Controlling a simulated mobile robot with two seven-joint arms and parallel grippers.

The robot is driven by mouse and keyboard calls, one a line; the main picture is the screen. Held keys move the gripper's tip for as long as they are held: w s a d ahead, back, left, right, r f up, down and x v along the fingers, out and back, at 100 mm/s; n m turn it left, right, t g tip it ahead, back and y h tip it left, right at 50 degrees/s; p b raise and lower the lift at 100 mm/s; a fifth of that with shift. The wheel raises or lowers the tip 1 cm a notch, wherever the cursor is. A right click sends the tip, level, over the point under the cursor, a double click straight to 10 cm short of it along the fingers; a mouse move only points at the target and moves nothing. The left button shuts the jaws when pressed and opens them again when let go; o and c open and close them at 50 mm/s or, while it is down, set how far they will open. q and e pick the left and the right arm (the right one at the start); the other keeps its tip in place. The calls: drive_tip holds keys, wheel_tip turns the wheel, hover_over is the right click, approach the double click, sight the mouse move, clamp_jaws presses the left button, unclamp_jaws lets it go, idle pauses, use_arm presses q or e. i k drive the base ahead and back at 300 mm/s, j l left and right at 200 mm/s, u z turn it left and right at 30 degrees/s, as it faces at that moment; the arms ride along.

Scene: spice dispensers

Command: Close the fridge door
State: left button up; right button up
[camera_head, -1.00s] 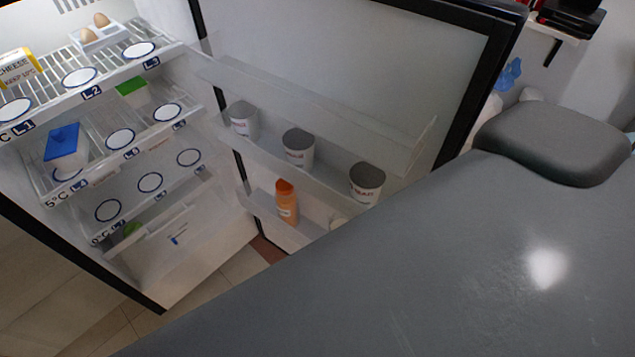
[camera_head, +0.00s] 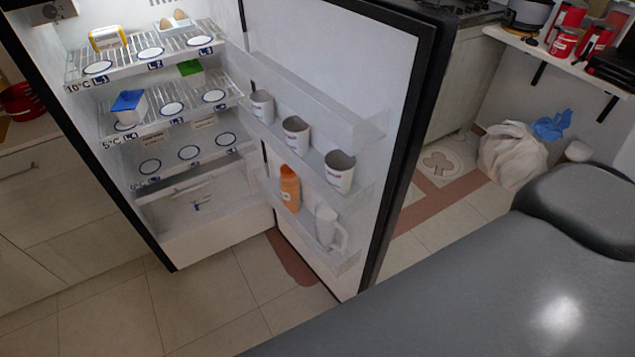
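The fridge (camera_head: 170,226) stands open at the left, with its lit shelves showing. Its door (camera_head: 345,60) is swung wide open to the right, inner side facing me. The door racks hold several white cups (camera_head: 296,134), an orange bottle (camera_head: 289,188) and a white jug (camera_head: 328,230). The door's dark outer edge (camera_head: 400,140) is at its right. Neither of my grippers is in view, and nothing of mine is seen touching the door.
A large grey surface (camera_head: 470,300), seemingly part of my own body, fills the lower right. Tiled floor (camera_head: 215,305) is free before the fridge. A white bag (camera_head: 511,152) lies right of the door. A shelf (camera_head: 560,60) with red cans is at the upper right; drawers (camera_head: 65,205) are at the left.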

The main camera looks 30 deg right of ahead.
sight(366, 77)
drive_tip(key=k+l+u, duration=0.15)
drive_tip(key=l, duration=0.25)
drive_tip(key=k+l+u, duration=0.15)
drive_tip(key=l, duration=0.25)
drive_tip(key=l+u, duration=0.1)
drive_tip(key=l, duration=0.2)
drive_tip(key=k+l+u, duration=0.1)
drive_tip(key=l, duration=0.2)
drive_tip(key=k+l+u, duration=0.1)
drive_tip(key=l, duration=0.2)
drive_tip(key=l+u, duration=0.25)
drive_tip(key=l, duration=0.7)
drive_tip(key=i+l+u, duration=0.1)
drive_tip(key=l, duration=0.35)
drive_tip(key=i+l+u, duration=0.1)
drive_tip(key=l, duration=0.35)
drive_tip(key=i+l, duration=0.1)
drive_tip(key=l, duration=0.15)
drive_tip(key=i+l, duration=0.15)
drive_tip(key=k+l+u, duration=0.35)
drive_tip(key=k+l, duration=0.3)
